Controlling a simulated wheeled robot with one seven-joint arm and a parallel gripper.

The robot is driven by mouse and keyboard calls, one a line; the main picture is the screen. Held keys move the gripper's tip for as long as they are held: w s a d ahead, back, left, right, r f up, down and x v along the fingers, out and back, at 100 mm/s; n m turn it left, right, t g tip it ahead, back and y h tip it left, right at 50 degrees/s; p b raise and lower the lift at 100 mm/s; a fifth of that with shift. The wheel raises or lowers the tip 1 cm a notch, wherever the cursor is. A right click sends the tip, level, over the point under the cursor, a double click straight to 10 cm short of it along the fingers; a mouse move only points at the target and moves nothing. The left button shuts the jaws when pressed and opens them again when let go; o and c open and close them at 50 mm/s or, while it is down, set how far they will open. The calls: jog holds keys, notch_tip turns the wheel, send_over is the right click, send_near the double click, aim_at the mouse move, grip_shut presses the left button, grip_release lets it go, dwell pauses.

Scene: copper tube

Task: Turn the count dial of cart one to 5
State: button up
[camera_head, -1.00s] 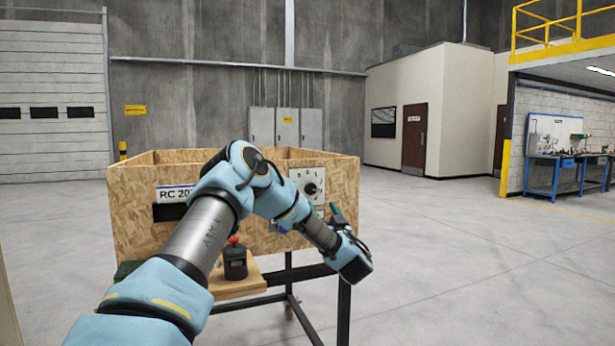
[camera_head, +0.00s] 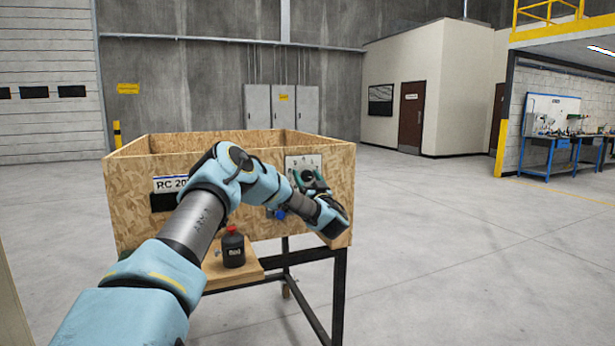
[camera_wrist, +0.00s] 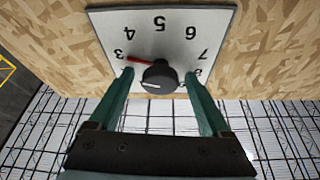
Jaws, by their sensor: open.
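The count dial's white plate (camera_wrist: 106,20) fills the top of the wrist view, with its numbers upside down. Its black knob (camera_wrist: 158,80) has a red pointer that points at or close to the 3; the 5 is at the plate's top middle. My gripper (camera_wrist: 160,76) is open, one finger on each side of the knob, with a gap visible on both sides. In the head view my gripper (camera_head: 312,184) is in front of the dial plate (camera_head: 292,160) on the plywood cart (camera_head: 335,190), covering part of it.
A black bottle with a red cap (camera_head: 233,248) stands on the cart's wooden ledge (camera_head: 255,272), below my arm. A label (camera_head: 168,184) starting "RC 20" is partly hidden by my arm. The floor (camera_head: 450,260) right of the cart is clear.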

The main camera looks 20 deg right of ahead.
grip_shut()
dwell(0.6)
jog(key=shift+m, duration=0.3)
jog(key=m+h+b, duration=0.1)
jog(key=m+h, duration=0.2)
jog(key=m, duration=0.2)
jog(key=m+g+h+b, duration=0.1)
jog(key=m+h, duration=0.1)
jog(key=m, duration=0.2)
jog(key=shift+d+m, duration=0.1)
jog(key=shift+m, duration=0.3)
jog(key=m+g, duration=0.1)
jog(key=m, duration=0.1)
jog(key=m+h, duration=0.1)
jog(key=m, duration=0.1)
jog(key=shift+g+h+b, duration=0.3)
jog(key=shift+g, duration=0.1)
jog(key=shift+m+g, duration=0.6)
jog(key=shift+m, duration=1.2)
